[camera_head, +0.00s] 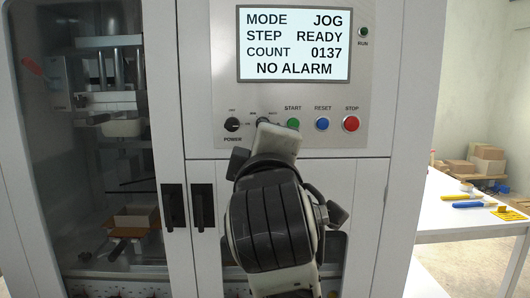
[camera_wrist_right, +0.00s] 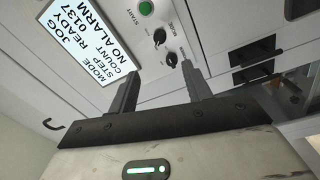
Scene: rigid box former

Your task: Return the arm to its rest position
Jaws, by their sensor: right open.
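My right gripper (camera_wrist_right: 160,74) is open and empty in the right wrist view, its two dark fingers apart and pointing toward the control panel. In the head view my right arm stands in front of the machine, its hand just below the panel's row of controls; the fingertips are mostly hidden there. The control panel (camera_head: 290,142) carries a power knob (camera_head: 232,124), a green start button (camera_head: 293,124), a blue reset button (camera_head: 322,124) and a red stop button (camera_head: 351,123). A mode knob (camera_wrist_right: 159,37) shows in the wrist view. My left gripper is out of view.
The screen (camera_head: 294,44) reads MODE JOG, STEP READY, COUNT 0137, NO ALARM. Two black door handles (camera_head: 174,207) are left of my arm. A glass door (camera_head: 100,60) covers the machine's inside. A white table (camera_head: 450,216) with tools stands at right; cardboard boxes (camera_head: 487,158) lie behind.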

